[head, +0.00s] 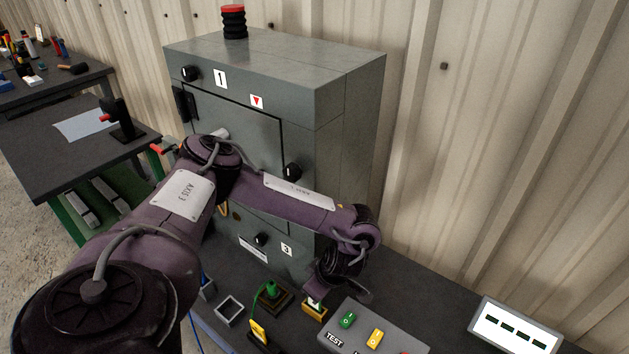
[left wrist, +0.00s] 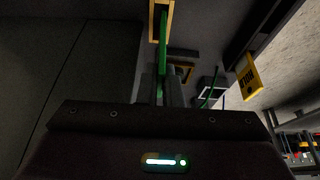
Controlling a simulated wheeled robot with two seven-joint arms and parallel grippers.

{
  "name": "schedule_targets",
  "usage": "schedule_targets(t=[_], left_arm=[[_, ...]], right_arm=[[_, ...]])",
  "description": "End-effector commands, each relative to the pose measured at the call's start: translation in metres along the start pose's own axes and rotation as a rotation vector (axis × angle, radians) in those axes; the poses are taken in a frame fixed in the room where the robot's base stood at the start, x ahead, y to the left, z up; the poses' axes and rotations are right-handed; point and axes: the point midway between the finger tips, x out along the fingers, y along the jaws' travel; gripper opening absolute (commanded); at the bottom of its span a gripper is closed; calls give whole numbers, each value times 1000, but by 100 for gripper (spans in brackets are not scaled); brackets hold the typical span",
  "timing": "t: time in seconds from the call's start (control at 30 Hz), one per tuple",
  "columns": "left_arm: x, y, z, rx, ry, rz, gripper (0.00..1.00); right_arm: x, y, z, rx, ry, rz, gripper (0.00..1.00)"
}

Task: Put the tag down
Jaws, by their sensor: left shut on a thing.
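My left gripper (head: 321,296) reaches down over the bench in front of the grey cabinet. It is shut on a thin green tag (left wrist: 163,55), seen edge-on between the fingers in the left wrist view. A small yellow-rimmed holder (head: 315,313) is directly below the gripper; its rim also shows in the left wrist view (left wrist: 171,20). The tag's far end lines up with this holder, but I cannot tell whether it touches the bottom. A separate yellow tag (head: 258,332) with dark lettering stands to the left; it also shows in the left wrist view (left wrist: 247,76).
The grey cabinet (head: 350,150) with knobs stands behind my arm. A square tray (head: 230,311) and a dark base with a green plug (head: 272,290) are left of the holder. A grey switch box (head: 370,331) is close on the right. A white panel (head: 515,328) is farther right.

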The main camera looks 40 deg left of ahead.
Motion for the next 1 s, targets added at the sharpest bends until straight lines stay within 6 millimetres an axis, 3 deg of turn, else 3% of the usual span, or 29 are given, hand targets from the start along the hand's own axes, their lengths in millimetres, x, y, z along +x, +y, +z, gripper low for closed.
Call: schedule_targets(t=[0.1,0.27,0.6,0.63,0.7,1.0], left_arm=[[19,-1,8,2,2,-2,0],[28,2,8,0,2,-1,0],[33,2,11,0,1,-1,0],[32,3,10,0,0,0,8],[32,3,10,0,0,0,15],[29,3,9,0,0,0,15]], right_arm=[[0,0,1,0,-2,0,44],[-5,0,1,0,-2,0,44],[0,3,2,-1,-3,3,44],[-1,3,2,-1,-3,4,44],[-2,4,2,-1,-3,4,44],[-4,4,2,-1,-3,5,44]])
